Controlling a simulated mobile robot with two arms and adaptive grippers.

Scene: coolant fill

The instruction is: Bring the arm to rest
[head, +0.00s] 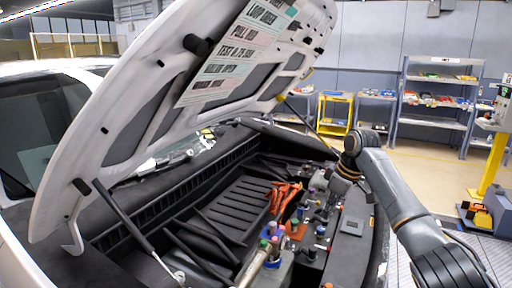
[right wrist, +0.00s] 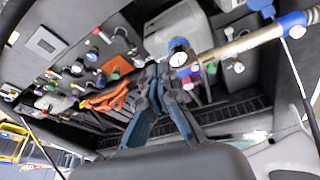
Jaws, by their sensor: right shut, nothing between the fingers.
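My right arm (head: 400,205) reaches in from the right over the front edge of the open engine bay (head: 225,210). In the right wrist view the gripper's blue-grey fingers (right wrist: 156,80) come together at the tips and hold nothing. Behind them are several coloured caps and orange cables (right wrist: 104,100). I cannot tell how far the fingertips are from these fittings. My left gripper is not in view.
The raised hood (head: 160,95) with printed labels slants over the bay, left of my right arm. A hood strut (head: 125,215) stands at the left. Shelves (head: 435,105) and a yellow stand (head: 490,170) are at the back right. The floor between is clear.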

